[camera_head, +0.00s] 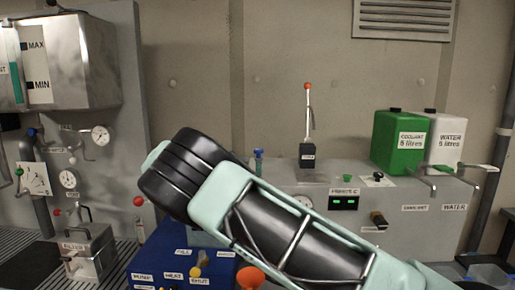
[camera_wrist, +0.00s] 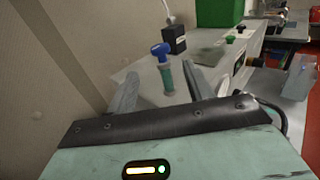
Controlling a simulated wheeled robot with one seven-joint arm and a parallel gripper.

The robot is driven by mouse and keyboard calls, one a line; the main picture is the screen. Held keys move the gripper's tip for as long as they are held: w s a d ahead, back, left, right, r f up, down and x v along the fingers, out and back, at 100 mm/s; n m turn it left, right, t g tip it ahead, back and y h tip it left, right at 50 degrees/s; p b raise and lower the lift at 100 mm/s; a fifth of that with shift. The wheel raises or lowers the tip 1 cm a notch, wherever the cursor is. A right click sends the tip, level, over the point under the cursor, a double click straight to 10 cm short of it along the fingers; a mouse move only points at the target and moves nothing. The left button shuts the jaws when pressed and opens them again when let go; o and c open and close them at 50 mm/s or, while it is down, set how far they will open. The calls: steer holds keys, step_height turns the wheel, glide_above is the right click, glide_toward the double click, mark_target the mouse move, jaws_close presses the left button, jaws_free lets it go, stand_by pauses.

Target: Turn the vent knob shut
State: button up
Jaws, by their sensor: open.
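A blue-topped knob or valve on a short green stem (camera_wrist: 160,51) stands at the end of a grey cabinet in the wrist view. It also shows beyond my arm in the head view (camera_head: 258,155). I cannot read a vent label on it, so I cannot tell whether it is the vent knob. My gripper (camera_wrist: 162,76) is open, with one finger on each side of the green stem in the picture. Contact is not visible, and the distance is hard to judge. In the head view my arm hides the gripper.
A black box (camera_head: 307,155) with a red-tipped lever stands on the grey cabinet (camera_head: 400,205). A green coolant can (camera_head: 398,142) and a white water can (camera_head: 446,140) stand behind. A blue panel (camera_head: 165,262) with small controls is below my arm. The wall (camera_wrist: 60,60) is close at left.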

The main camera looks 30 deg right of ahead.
mark_target(255, 151)
steer(key=d+p, duration=0.1)
steer(key=d, duration=0.2)
steer(key=w+d+p, duration=0.1)
steer(key=d, duration=0.2)
steer(key=d+p, duration=0.1)
steer(key=d, duration=0.2)
steer(key=shift+w+d+r, duration=0.15)
steer(key=shift+w+d, duration=0.05)
steer(key=shift+w, duration=0.2)
steer(key=shift+w+d+p, duration=0.15)
steer(key=shift+d+p, duration=0.2)
steer(key=shift+d, duration=0.25)
steer(key=shift+f, duration=0.2)
steer(key=c, duration=0.9)
